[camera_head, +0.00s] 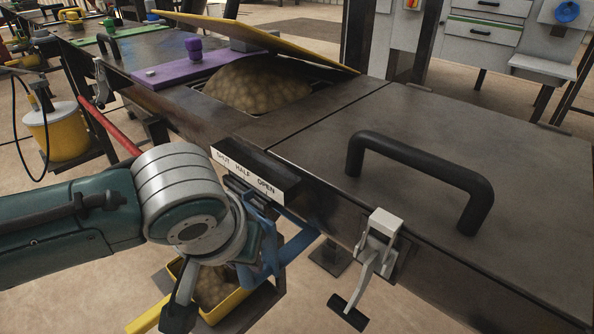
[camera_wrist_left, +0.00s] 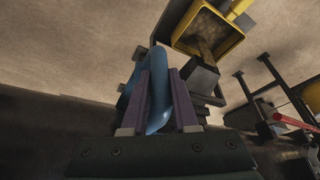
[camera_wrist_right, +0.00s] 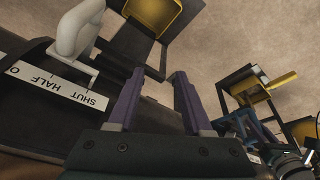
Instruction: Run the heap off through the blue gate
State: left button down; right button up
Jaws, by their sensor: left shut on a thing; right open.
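The heap (camera_head: 255,86) is a mound of brown grains in an open hatch of the dark bench, under a tilted yellow-edged lid (camera_head: 260,38). My left gripper (camera_head: 240,268) is shut on the blue gate handle (camera_head: 272,250), below the OPEN end of the SHUT-HALF-OPEN label (camera_head: 247,173). The left wrist view shows the blue handle (camera_wrist_left: 158,92) between the fingers. A yellow bin (camera_head: 238,300) below holds brown grains; in the left wrist view, a brown strip seems to run from the chute into the bin (camera_wrist_left: 228,48). My right gripper (camera_wrist_right: 158,95) is open and empty.
A white latch (camera_head: 380,225) and a black handle (camera_head: 425,165) belong to the closed lid at right. In the right wrist view, a white lever (camera_wrist_right: 78,28) stands at another SHUT-HALF label (camera_wrist_right: 70,85), near a yellow bin (camera_wrist_right: 150,14). A purple plate (camera_head: 175,72) lies beside the heap.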

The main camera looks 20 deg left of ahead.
pick_arm(q)
jog(key=c, duration=0.7)
grip_release()
jog(key=p+v, duration=0.4)
jog(key=v, duration=0.6)
jog(key=shift+p, duration=0.35)
